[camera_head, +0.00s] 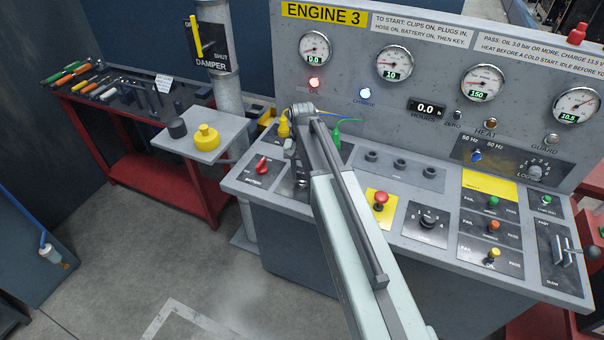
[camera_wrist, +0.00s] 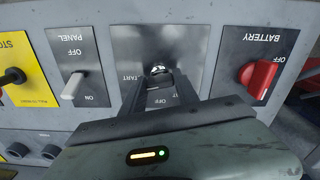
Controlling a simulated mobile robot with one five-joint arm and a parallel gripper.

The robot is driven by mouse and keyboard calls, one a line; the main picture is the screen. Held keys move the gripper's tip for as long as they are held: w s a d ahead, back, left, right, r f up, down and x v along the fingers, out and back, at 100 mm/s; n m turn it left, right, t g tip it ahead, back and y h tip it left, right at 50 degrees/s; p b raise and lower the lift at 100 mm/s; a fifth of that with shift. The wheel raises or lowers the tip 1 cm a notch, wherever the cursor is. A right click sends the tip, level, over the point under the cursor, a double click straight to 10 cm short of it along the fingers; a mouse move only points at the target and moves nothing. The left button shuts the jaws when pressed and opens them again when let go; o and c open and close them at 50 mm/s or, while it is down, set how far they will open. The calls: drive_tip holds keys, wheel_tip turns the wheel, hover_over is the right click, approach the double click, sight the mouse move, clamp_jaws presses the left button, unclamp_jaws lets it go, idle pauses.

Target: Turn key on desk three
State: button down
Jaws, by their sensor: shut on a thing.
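Desk three carries a yellow ENGINE 3 sign (camera_head: 324,13) on its upright panel. In the wrist view, the key (camera_wrist: 160,70) sits in a dark plate (camera_wrist: 130,45) with START and OFF lettering, seen upside down. In the head view my arm reaches over the desk's slope, and the key is hidden there. The red battery knob (camera_wrist: 258,76) is to the right of the key plate, and the panel switch (camera_wrist: 72,86) to the left.
A red lamp (camera_head: 313,82) and a bluish-white lamp (camera_head: 364,93) are lit. A red stop button (camera_head: 381,199) is right of my arm. A red tool bench (camera_head: 140,183) is at left.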

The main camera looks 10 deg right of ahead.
sight(302, 173)
drive_tip(key=c, duration=0.9)
unclamp_jaws()
wheel_tip(302, 173, up, 8)
drive_tip(key=p, duration=0.8)
drive_tip(key=shift+f, duration=0.1)
drive_tip(key=shift+f, duration=0.15)
